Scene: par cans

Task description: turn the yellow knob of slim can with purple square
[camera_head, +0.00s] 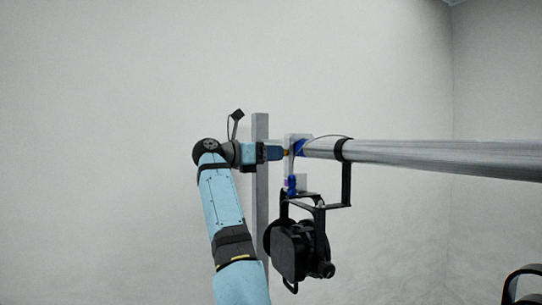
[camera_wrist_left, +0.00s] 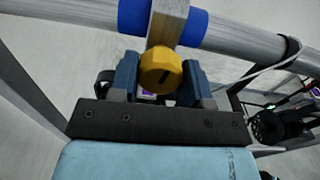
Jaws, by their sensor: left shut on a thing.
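In the head view the left gripper (camera_head: 282,153) reaches the pipe's end from the left, and the knob is mostly hidden there. The black slim can (camera_head: 298,248) hangs below the pipe from a bracket. A small purple patch (camera_wrist_left: 147,93) shows just below the knob, partly hidden by the gripper. My right gripper is in neither view.
A grey horizontal pipe (camera_head: 430,157) runs to the right, with blue bands (camera_wrist_left: 192,28) near the knob. A grey upright post (camera_head: 261,200) stands behind my left wrist. Another black lamp part (camera_head: 522,285) shows at the lower right. Open space lies left of my arm.

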